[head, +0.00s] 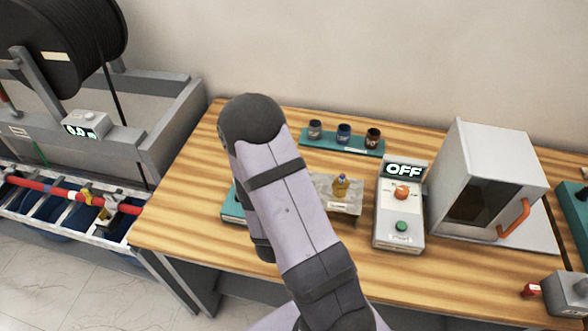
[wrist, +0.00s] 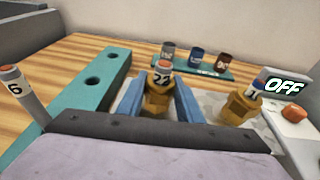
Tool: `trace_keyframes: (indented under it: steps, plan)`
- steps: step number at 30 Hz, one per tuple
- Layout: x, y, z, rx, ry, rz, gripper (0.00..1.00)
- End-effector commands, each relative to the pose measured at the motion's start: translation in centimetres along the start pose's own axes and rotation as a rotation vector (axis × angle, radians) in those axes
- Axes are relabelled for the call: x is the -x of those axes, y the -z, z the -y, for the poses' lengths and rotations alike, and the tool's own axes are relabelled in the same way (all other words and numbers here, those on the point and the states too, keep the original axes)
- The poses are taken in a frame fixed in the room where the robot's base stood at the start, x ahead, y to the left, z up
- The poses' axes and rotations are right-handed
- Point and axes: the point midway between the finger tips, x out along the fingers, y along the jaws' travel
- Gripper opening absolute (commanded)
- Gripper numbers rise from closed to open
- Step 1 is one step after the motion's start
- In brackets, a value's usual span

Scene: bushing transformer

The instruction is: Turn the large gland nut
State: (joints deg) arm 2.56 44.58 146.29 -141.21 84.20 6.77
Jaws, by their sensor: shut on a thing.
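A brass gland nut (wrist: 155,104) with an orange-topped piece marked 22 standing up from it shows in the middle of the wrist view. My gripper (wrist: 159,92) has its blue fingers on both sides of this nut and is shut on it. A second brass gland nut (wrist: 239,107) with a labelled, blue-topped piece stands to the right, apart from the fingers; it also shows in the head view (head: 341,187) on a grey plate (head: 348,208). In the head view my arm hides my gripper and the held nut.
A teal strip with holes (wrist: 107,63) and a grey piece marked 6 (wrist: 22,98) are left of my gripper. Several small jars stand on a teal rack (head: 357,148) behind. A control box reading OFF (head: 398,225) and a white oven-like box (head: 515,175) stand right.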

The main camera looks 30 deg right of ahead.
Motion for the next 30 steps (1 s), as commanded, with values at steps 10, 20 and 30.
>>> trace_keyframes:
  steps: [10,20,30]
  plan:
    - [0.17,-0.05,0.17,0.013,-0.047,-0.006,0.10]
    - [0.12,0.05,0.17,0.035,-0.130,-0.006,0.10]
    - [0.14,0.17,0.08,0.035,-0.144,-0.005,0.10]
